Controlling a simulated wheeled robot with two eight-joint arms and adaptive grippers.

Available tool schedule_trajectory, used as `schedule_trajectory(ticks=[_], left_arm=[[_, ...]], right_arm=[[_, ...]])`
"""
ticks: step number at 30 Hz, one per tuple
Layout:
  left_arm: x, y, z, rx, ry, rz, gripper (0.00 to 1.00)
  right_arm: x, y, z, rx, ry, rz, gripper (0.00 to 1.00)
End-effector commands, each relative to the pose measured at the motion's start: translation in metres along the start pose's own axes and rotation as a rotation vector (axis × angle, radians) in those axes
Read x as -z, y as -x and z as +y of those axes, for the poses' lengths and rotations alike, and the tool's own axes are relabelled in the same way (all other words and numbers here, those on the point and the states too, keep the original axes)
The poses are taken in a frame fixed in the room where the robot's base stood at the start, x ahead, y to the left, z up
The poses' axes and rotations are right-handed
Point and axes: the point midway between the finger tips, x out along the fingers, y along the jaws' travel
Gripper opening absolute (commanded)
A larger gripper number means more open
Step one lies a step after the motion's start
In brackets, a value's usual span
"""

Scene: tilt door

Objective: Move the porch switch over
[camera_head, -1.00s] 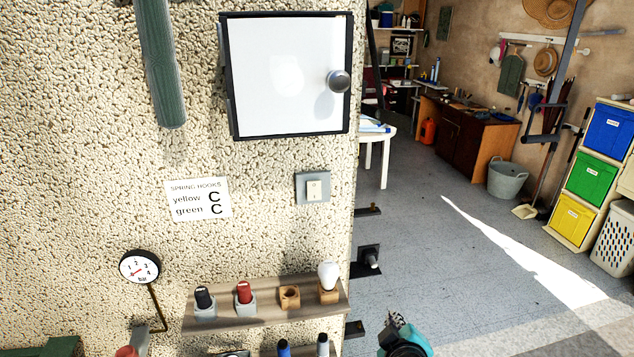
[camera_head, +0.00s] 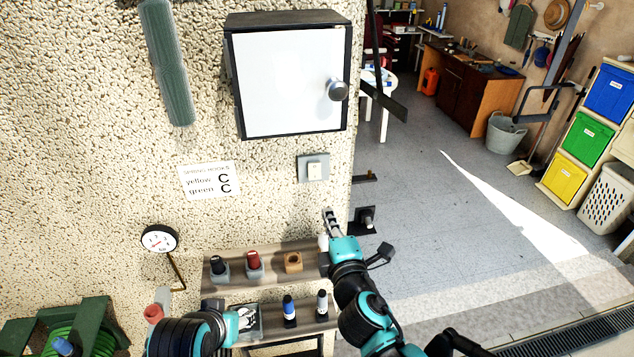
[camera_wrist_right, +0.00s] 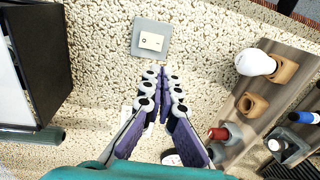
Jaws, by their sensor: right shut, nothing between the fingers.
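The porch switch (camera_head: 314,170) is a pale rocker on a grey square plate on the rough wall, below the white-doored box. In the right wrist view the switch (camera_wrist_right: 151,41) is beyond my fingertips, with a small round mark at one end of its rocker; which side is pressed in I cannot tell. My right gripper (camera_head: 328,213) is shut and empty, below the switch and apart from it; its fingers also show in the right wrist view (camera_wrist_right: 162,88). My left arm (camera_head: 188,336) is at the bottom left; its fingers are not clear.
The white-doored box (camera_head: 288,80) with a round knob sticks out above the switch. Below is a wooden shelf (camera_head: 236,281) with black and red knobs and a white bulb. The wall ends right of the switch.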

Motion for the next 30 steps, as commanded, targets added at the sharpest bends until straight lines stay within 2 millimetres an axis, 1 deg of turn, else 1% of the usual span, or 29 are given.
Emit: schedule_trajectory(ticks=[5, 8, 11, 24, 27, 30], left_arm=[[0.0, 0.0, 0.0, 0.0, 0.0, 0.0, 0.51], [-0.001, -0.001, 0.0, 0.0, 0.0, 0.0, 0.51], [-0.002, -0.002, 0.0, 0.0, 0.0, 0.0, 0.51], [-0.001, -0.002, 0.0, 0.0, 0.0, 0.0, 0.51], [-0.001, -0.001, 0.0, 0.0, 0.0, 0.0, 0.51], [0.0, 0.0, 0.0, 0.0, 0.0, 0.0, 0.51]], right_arm=[[-0.001, -0.003, 0.0, 0.001, -0.002, -0.001, 0.0], [-0.001, -0.011, 0.0, 0.001, -0.001, -0.002, 0.0], [-0.001, -0.025, -0.001, 0.001, -0.003, -0.003, 0.0], [-0.001, -0.11, 0.0, 0.001, -0.003, -0.003, 0.0], [-0.001, -0.124, 0.0, 0.001, -0.002, -0.003, 0.0], [-0.001, -0.133, 0.0, 0.001, -0.003, -0.002, 0.0]])
